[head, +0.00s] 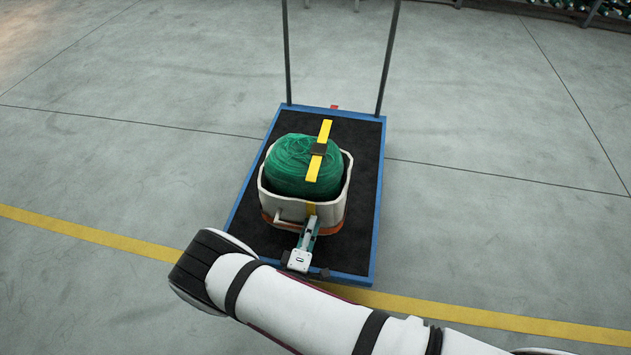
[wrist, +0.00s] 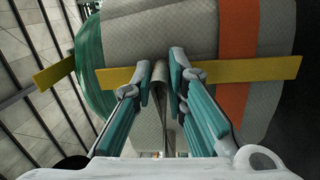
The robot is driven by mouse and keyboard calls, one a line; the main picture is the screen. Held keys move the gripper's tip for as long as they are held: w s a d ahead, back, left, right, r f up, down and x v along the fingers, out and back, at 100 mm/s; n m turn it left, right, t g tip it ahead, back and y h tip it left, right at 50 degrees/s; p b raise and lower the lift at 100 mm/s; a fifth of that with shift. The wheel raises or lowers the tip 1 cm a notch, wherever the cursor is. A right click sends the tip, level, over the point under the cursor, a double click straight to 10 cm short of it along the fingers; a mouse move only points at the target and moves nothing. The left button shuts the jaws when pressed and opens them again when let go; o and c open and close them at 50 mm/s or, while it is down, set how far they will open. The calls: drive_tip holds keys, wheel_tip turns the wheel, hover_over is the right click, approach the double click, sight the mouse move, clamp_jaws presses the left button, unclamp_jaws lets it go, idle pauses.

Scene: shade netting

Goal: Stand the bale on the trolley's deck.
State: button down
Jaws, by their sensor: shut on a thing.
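The bale (head: 290,165) is green netting in a pale grey wrap with an orange band near its bottom and a yellow strap over it. It is upright over the black, blue-edged deck of the trolley (head: 362,225); whether its base touches the deck cannot be told. My gripper (head: 308,224) is at the bale's near side. In the wrist view, my gripper's fingers (wrist: 166,80) are shut on a grey fold or tab of the bale's wrap (wrist: 160,38), beside the yellow strap. The bale's underside is hidden.
Two dark upright posts of the trolley's handle (head: 388,60) rise at the deck's far end. Bare deck shows around the bale. The concrete floor (head: 500,130) is clear, with a yellow line (head: 90,232) crossing it. Green goods on a rack stand at the far right.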

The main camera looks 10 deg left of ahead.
drive_tip(key=w+f+b, duration=0.1)
drive_tip(key=w+b, duration=0.1)
drive_tip(key=w, duration=0.3)
drive_tip(key=w+f+b, duration=0.2)
drive_tip(key=w+b, duration=0.1)
drive_tip(key=w, duration=0.2)
drive_tip(key=w+f+b, duration=0.2)
drive_tip(key=w+b, duration=0.1)
drive_tip(key=w, duration=0.2)
drive_tip(key=shift+w+a, duration=0.4)
drive_tip(key=shift+r, duration=0.1)
drive_tip(key=c, duration=1.6)
unclamp_jaws()
drive_tip(key=shift+s+f, duration=0.1)
drive_tip(key=shift+f, duration=0.1)
drive_tip(key=shift+s, duration=0.4)
drive_tip(key=s+p, duration=0.1)
drive_tip(key=s, duration=0.2)
drive_tip(key=s+p, duration=0.2)
drive_tip(key=s, duration=0.2)
drive_tip(key=s+a+f+p, duration=0.1)
drive_tip(key=s, duration=0.3)
drive_tip(key=shift+p, duration=0.3)
